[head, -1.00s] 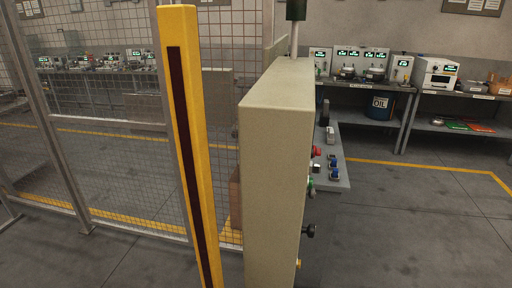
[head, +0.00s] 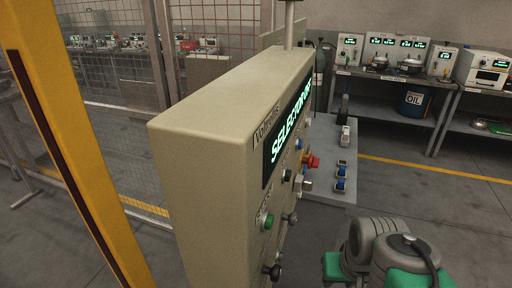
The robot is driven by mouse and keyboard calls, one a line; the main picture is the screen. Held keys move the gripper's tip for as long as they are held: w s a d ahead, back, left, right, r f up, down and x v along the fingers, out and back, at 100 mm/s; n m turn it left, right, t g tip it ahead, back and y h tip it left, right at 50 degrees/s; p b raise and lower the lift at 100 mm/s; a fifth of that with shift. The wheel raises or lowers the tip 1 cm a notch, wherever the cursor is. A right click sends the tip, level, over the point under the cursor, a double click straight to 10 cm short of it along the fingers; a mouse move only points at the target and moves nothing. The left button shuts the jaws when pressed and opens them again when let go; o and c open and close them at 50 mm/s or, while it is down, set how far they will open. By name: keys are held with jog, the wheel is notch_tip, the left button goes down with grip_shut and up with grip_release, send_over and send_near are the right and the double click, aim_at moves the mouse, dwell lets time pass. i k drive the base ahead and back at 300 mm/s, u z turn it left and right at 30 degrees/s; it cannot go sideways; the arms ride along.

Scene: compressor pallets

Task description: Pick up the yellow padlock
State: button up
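I cannot make out a yellow padlock in the head view. A beige control cabinet (head: 205,150) stands close in front of me, seen at an angle. Its right-hand face carries a dark display (head: 289,130) with glowing green text starting "SELECTOR". Below the display are a green button (head: 268,221), a red knob (head: 312,162) and several dark or metal knobs. The lower part of that face is cut off by the bottom edge of the picture. My gripper is not in view. Grey and green parts of my arm show at the bottom right.
A yellow post (head: 75,150) stands close at the left, before a mesh fence (head: 120,120). A low grey table (head: 338,190) with small blue-topped items lies behind the cabinet. Workbenches with instruments and a blue oil drum (head: 411,105) line the back right. The right-hand floor is largely open.

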aim_at(308, 153)
jog(key=z, duration=1.25)
jog(key=i, duration=2.85)
jog(key=u, duration=4.3)
